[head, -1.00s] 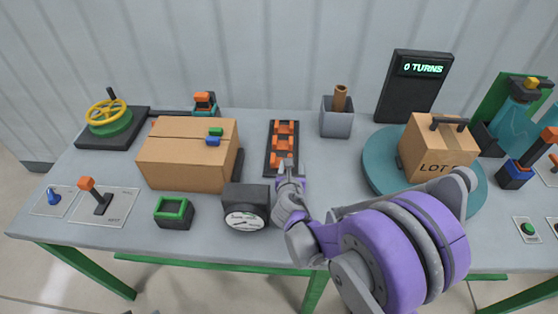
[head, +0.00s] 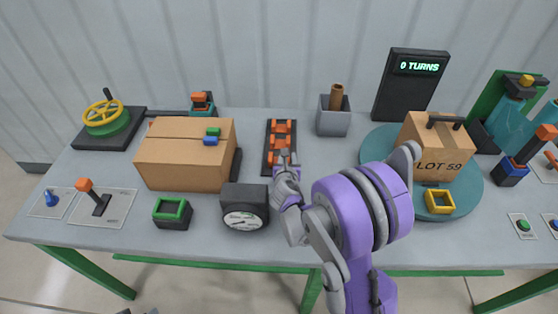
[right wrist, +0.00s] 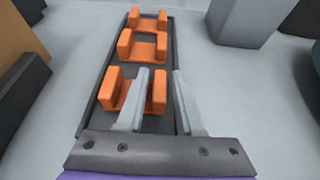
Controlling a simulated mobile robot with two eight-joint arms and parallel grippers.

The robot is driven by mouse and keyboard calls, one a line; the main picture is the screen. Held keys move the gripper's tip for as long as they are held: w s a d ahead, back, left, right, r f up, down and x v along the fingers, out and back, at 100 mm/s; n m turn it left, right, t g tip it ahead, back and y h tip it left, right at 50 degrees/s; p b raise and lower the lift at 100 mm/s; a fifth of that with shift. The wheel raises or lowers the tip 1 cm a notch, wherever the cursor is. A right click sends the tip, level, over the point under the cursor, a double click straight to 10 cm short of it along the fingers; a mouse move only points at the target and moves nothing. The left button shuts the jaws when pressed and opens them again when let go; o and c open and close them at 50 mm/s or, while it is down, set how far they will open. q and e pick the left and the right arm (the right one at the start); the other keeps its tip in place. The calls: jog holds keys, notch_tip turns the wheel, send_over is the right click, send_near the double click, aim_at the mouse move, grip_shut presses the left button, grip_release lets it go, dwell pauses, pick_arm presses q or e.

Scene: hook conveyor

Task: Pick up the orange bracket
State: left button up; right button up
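Three orange brackets lie in a row on a dark strip-shaped tray (right wrist: 103,82): a far bracket (right wrist: 148,19), a middle bracket (right wrist: 142,47) and a near bracket (right wrist: 120,88). The row also shows in the head view, with its far bracket (head: 281,125) in plain sight. My right gripper (right wrist: 162,78) is open over the near bracket. In the right wrist view one finger appears over that bracket's middle and the other to the right of its right wall. I cannot tell whether they touch it.
A cardboard box (head: 180,165) stands left of the tray and a gauge (head: 243,207) in front. A grey bin (head: 333,118) stands behind to the right. A turntable (head: 378,160) with a LOT 59 box (head: 440,155) is at the right.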

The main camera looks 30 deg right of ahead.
grip_shut()
jog(key=shift+r, duration=0.15)
